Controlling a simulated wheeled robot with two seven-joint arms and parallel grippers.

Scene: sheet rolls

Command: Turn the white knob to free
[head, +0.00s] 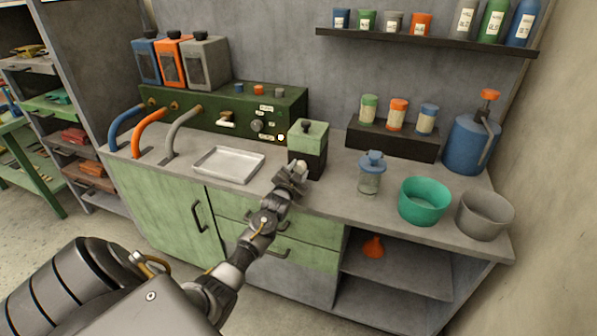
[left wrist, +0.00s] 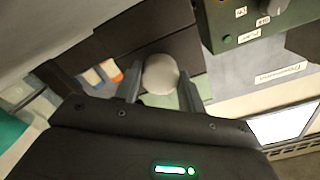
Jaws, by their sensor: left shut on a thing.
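A box with a pale green top and a black lower part (head: 312,160) stands on the counter, right of the green control panel (head: 190,112). My left gripper (head: 297,172) reaches the front of this box. In the left wrist view, a round, pale grey-white knob (left wrist: 160,74) sits between the two fingers of my left gripper (left wrist: 160,92), against the dark box. The fingers are shut on it. In the head view my gripper largely hides the knob. Any marks showing its setting cannot be made out. My right gripper is not in view.
A metal tray (head: 228,165) lies left of my gripper. A lidded jar (head: 371,175), a green bowl (head: 423,201) and a grey bowl (head: 484,215) stand to the right. Blue, orange and grey hoses (head: 150,125) run down to the counter at left.

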